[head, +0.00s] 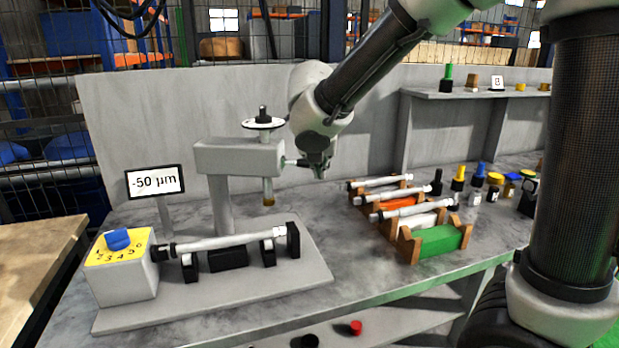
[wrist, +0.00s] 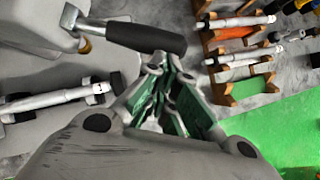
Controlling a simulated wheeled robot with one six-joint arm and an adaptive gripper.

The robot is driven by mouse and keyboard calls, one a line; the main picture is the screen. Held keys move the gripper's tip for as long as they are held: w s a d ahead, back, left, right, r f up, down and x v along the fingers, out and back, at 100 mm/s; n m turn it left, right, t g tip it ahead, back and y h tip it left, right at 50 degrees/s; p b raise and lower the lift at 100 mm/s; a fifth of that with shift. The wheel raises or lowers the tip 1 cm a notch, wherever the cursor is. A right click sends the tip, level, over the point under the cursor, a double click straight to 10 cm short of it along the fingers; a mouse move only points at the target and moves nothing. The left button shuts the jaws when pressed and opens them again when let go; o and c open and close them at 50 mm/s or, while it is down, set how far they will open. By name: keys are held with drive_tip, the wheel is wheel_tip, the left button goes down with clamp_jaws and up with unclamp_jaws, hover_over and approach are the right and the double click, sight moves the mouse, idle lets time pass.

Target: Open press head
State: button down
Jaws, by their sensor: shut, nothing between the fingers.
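The press head (head: 240,157) is a grey block on a column, with a black-topped round dial (head: 263,122) above and a thin spindle (head: 268,190) pointing down at a shaft (head: 225,241). A metal lever with a black grip (wrist: 145,38) sticks out from the head's side in the wrist view. My gripper (wrist: 164,66) is shut and empty, its fingertips close to the black grip; I cannot tell if they touch it. In the head view my gripper (head: 318,170) is small and partly hidden by the wrist, just right of the press head.
A display (head: 155,181) reads -50 µm. A yellow-topped box with a blue knob (head: 118,239) stands at the fixture's left end. Wooden racks holding shafts (head: 410,250) stand right of the fixture, with several small bottles behind. A grey wall backs the bench.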

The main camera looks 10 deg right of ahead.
drive_tip(key=shift+w+d, duration=0.35)
drive_tip(key=shift+w, duration=0.6)
drive_tip(key=shift+w+d, duration=0.35)
drive_tip(key=shift+w, duration=0.55)
drive_tip(key=shift+w+d, duration=0.35)
drive_tip(key=shift+w, duration=0.6)
drive_tip(key=shift+s, duration=0.1)
